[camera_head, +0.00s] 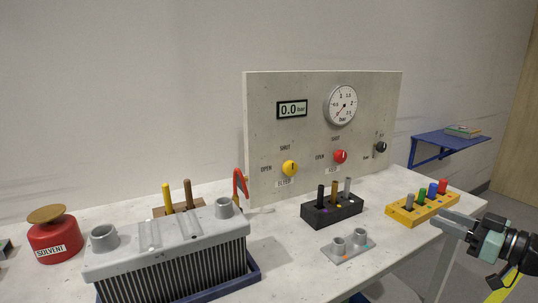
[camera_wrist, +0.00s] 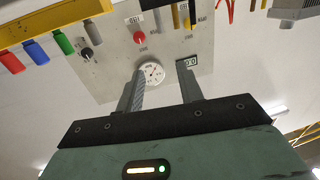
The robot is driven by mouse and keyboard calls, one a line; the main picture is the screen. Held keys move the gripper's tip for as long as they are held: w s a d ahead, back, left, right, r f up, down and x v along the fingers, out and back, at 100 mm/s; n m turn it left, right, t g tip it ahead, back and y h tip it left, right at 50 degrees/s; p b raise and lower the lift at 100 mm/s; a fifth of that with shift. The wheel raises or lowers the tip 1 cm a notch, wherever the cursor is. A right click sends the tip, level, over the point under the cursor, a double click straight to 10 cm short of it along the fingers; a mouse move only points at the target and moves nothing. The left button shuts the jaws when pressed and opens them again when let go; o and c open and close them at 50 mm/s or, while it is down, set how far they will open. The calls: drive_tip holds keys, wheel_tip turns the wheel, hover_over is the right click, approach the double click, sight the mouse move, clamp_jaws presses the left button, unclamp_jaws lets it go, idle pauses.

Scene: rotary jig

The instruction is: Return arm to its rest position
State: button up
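My gripper (camera_head: 448,220) is at the right edge of the head view, beside the front right of the bench and close to the yellow block. In the wrist view its two fingers (camera_wrist: 161,78) stand apart with nothing between them. The panel (camera_head: 325,120) stands upright on the bench, with a yellow knob (camera_head: 290,168), a red knob (camera_head: 340,157) and a small black knob (camera_head: 380,147). Its display (camera_head: 292,109) reads 0.0 bar, and a round gauge (camera_head: 341,105) is beside it. The wrist view shows the panel upside down beyond the fingers.
The yellow block (camera_head: 408,212) holds several coloured plugs. A black block (camera_head: 331,210) with upright pegs and a grey two-socket plate (camera_head: 348,247) are mid-bench. A finned grey unit (camera_head: 170,262) in a blue tray and a red solvent can (camera_head: 54,240) are left. A blue side table (camera_head: 440,141) is behind right.

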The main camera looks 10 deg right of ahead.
drive_tip(key=w+a+n+g+h+p, duration=0.1)
drive_tip(key=w+a+g+h+p, duration=0.2)
drive_tip(key=w+a, duration=0.5)
drive_tip(key=s+a+r+g+h, duration=0.1)
drive_tip(key=s+a+g+h, duration=0.2)
drive_tip(key=a, duration=0.7)
drive_tip(key=s+a+r+g+p, duration=0.1)
drive_tip(key=s+a+g, duration=0.2)
drive_tip(key=s, duration=0.5)
drive_tip(key=s+a+r+g+h+p, duration=0.1)
drive_tip(key=s+a+r+g, duration=0.1)
drive_tip(key=s+a, duration=0.4)
drive_tip(key=s+a+r+g+h+p, duration=0.1)
drive_tip(key=s+a+g, duration=0.3)
drive_tip(key=s, duration=0.7)
drive_tip(key=shift+s+a+r+n+g+p, duration=0.2)
drive_tip(key=shift+a+r+n+g+p, duration=0.1)
drive_tip(key=shift+a+r+p, duration=0.35)
drive_tip(key=shift+d+r, duration=0.1)
drive_tip(key=shift+d, duration=0.05)
